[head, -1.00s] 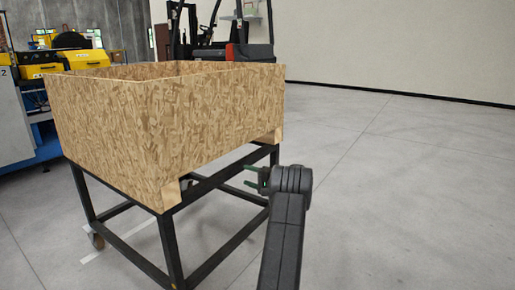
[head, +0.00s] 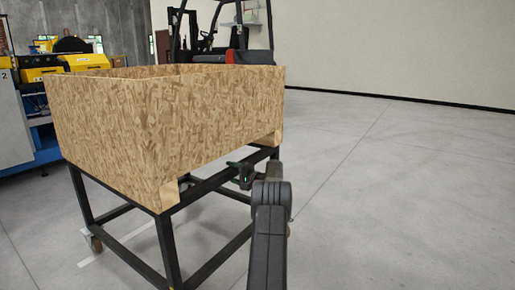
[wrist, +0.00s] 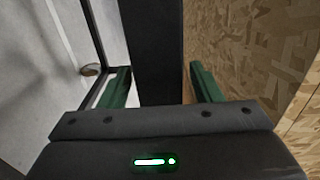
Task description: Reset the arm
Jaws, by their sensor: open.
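My gripper (wrist: 158,85) is open and empty, with its two green fingers apart in the wrist view. Between and beyond the fingers runs a black frame bar (wrist: 155,45) of the cart. In the head view my gripper (head: 236,168) is small and partly hidden by my own arm, in front of the cart's right side, just below the wooden box. I cannot tell whether it touches the frame.
A large chipboard box (head: 160,125) sits on a black wheeled cart frame (head: 168,250). A forklift (head: 215,45) stands behind it, and a blue and yellow machine (head: 30,75) is at the left. The grey floor at the right is clear.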

